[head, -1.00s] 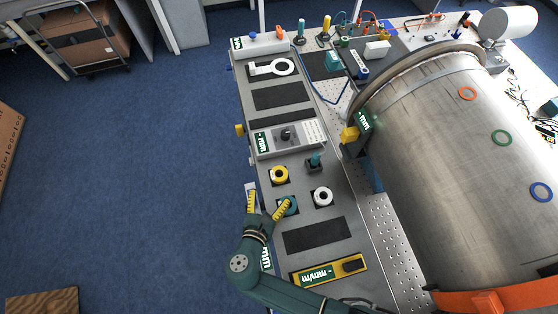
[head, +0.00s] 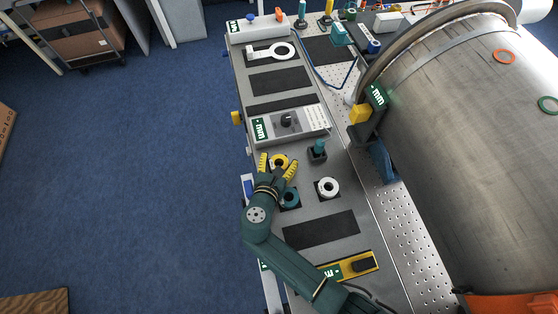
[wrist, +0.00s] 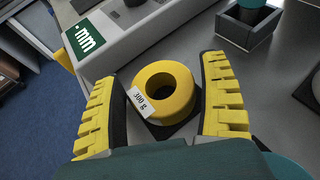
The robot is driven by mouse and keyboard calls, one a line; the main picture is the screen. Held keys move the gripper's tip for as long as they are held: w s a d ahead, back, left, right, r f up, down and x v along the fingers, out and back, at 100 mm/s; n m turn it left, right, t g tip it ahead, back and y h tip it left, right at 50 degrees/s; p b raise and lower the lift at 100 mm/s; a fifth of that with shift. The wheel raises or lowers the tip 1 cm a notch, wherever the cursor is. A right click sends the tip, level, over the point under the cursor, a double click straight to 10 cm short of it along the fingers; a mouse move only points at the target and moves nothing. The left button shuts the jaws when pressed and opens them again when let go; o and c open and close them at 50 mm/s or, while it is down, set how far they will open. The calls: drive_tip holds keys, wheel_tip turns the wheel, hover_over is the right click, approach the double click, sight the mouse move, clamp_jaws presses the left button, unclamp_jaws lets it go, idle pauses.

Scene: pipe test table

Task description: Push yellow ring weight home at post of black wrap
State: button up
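The yellow ring weight (wrist: 182,92), labelled 300 g, lies flat on a black square pad on the grey bench panel; it also shows in the head view (head: 279,157). My gripper (head: 278,166) is open, with its two yellow ribbed fingers on either side of the ring. In the wrist view a gap shows between each finger and the ring. A short teal post in a square dark base (head: 317,150) stands to the right of the ring; its base shows at the top right of the wrist view (wrist: 246,28).
A teal ring (head: 291,200) and a white ring (head: 328,187) lie nearer on the panel. A grey control box with a knob (head: 290,122) sits just beyond the yellow ring. A large metal pipe (head: 460,150) fills the right side. Blue floor lies left of the bench.

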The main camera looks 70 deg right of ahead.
drive_tip(key=c, duration=1.1)
drive_tip(key=shift+o, duration=0.2)
wheel_tip(320, 180, up, 10)
drive_tip(key=p, duration=0.2)
drive_tip(key=shift+p, duration=0.3)
